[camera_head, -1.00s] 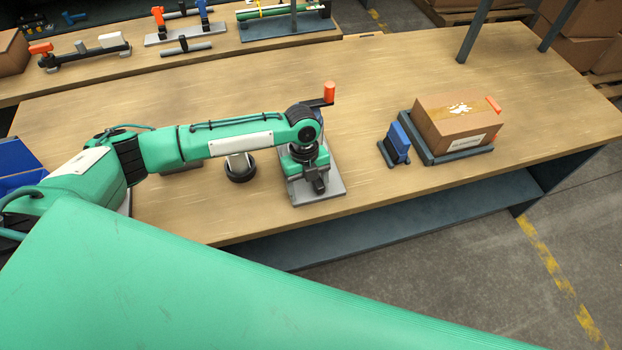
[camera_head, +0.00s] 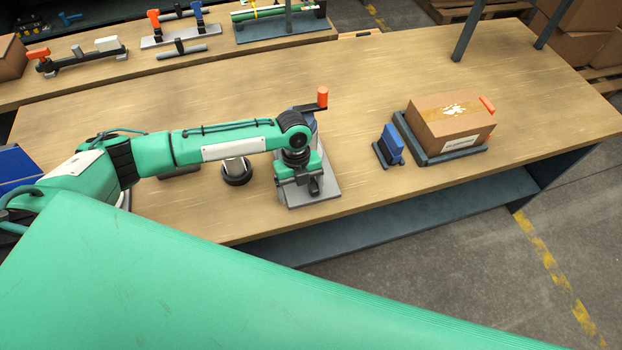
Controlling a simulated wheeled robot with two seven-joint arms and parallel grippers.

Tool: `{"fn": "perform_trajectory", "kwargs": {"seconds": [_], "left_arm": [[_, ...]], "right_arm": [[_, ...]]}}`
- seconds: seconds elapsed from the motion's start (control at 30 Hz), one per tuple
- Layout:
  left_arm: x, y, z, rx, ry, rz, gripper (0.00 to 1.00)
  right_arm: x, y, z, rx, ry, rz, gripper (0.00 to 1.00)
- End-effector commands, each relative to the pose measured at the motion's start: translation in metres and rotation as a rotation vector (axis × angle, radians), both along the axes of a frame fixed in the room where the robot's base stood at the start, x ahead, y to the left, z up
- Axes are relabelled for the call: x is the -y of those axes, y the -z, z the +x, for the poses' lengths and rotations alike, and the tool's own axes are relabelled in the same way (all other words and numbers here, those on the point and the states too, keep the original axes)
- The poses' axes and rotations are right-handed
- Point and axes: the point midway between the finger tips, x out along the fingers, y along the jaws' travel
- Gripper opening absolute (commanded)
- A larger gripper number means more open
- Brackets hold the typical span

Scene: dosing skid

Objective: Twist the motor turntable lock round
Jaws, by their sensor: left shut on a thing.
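My left gripper (camera_head: 312,187) points down over a device on a grey base plate (camera_head: 325,197). It is shut on a part of that device, taken as the motor turntable lock, which the fingers and wrist mostly hide. A grey-blue body (camera_head: 313,120) of the device shows behind my wrist. A dark crank arm with an upright orange handle (camera_head: 322,97) sticks out at its top. My right gripper is not in view.
A round dark-based fitting (camera_head: 237,174) stands left of the plate, below my forearm. A small blue block stand (camera_head: 392,143) and a cardboard box (camera_head: 452,118) on a dark tray stand to the right. The bench between plate and blue stand is clear.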

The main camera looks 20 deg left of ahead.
Motion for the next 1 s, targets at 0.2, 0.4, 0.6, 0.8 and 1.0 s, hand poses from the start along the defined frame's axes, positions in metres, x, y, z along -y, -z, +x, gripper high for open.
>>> {"fn": "perform_trajectory", "kwargs": {"seconds": [0.2,0.4,0.6,0.8,1.0], "left_arm": [[0.005,-0.007,0.005,0.018,0.029,-0.010,0.78],[0.005,-0.013,0.006,0.020,0.030,-0.010,0.78],[0.006,-0.034,0.006,0.022,0.030,-0.013,0.78],[0.005,-0.055,0.005,0.021,0.031,-0.012,0.68],[0.004,-0.073,0.004,0.017,0.028,-0.010,0.58]], "right_arm": [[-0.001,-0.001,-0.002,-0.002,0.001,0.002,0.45],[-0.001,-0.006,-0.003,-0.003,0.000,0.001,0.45],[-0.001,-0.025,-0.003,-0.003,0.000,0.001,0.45],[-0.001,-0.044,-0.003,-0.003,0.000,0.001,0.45],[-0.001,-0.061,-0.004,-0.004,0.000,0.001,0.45]]}}
